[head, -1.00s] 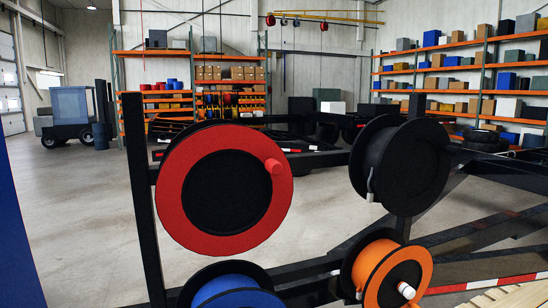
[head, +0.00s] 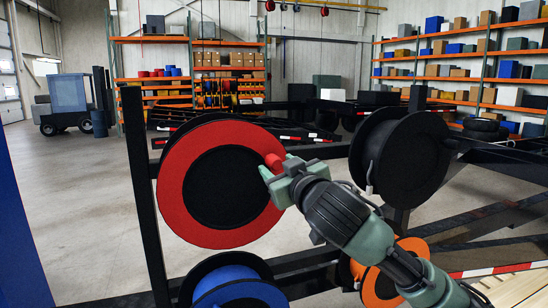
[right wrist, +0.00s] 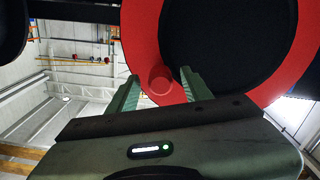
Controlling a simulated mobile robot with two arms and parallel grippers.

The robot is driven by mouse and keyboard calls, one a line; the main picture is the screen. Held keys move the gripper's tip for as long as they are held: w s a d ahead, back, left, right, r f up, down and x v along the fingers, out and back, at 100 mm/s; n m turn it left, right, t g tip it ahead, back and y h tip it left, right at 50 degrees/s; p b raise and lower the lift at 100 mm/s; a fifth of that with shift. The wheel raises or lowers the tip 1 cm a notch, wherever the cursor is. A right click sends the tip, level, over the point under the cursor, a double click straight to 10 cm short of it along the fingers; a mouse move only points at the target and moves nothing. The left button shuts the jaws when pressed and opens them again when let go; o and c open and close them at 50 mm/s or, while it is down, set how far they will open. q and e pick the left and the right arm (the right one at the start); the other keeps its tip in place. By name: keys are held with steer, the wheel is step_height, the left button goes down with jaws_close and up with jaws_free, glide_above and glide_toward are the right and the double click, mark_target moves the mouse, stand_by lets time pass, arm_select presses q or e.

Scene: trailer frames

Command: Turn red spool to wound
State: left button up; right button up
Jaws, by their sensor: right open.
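The red spool (head: 178,205) hangs upright on the dark frame, left of centre in the head view. It has a wide red ring around a black middle, and a red handle knob (head: 273,162) sticks out at its upper right. My right gripper (head: 272,170) is at the knob. In the right wrist view the red spool (right wrist: 142,45) fills the top, and the knob (right wrist: 158,82) lies between the two green fingers of my right gripper (right wrist: 160,82). The fingers are apart, with gaps beside the knob. My left gripper is not in view.
A black spool (head: 400,155) hangs to the right on the same frame. A blue spool (head: 240,290) sits below, and an orange spool (head: 380,285) is partly behind my right arm. Dark frame bars (head: 145,200) surround the spools. Open floor (head: 90,220) lies to the left.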

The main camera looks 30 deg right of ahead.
steer(key=shift+p+x, duration=0.5)
steer(key=shift+x, duration=1.05)
jaws_close()
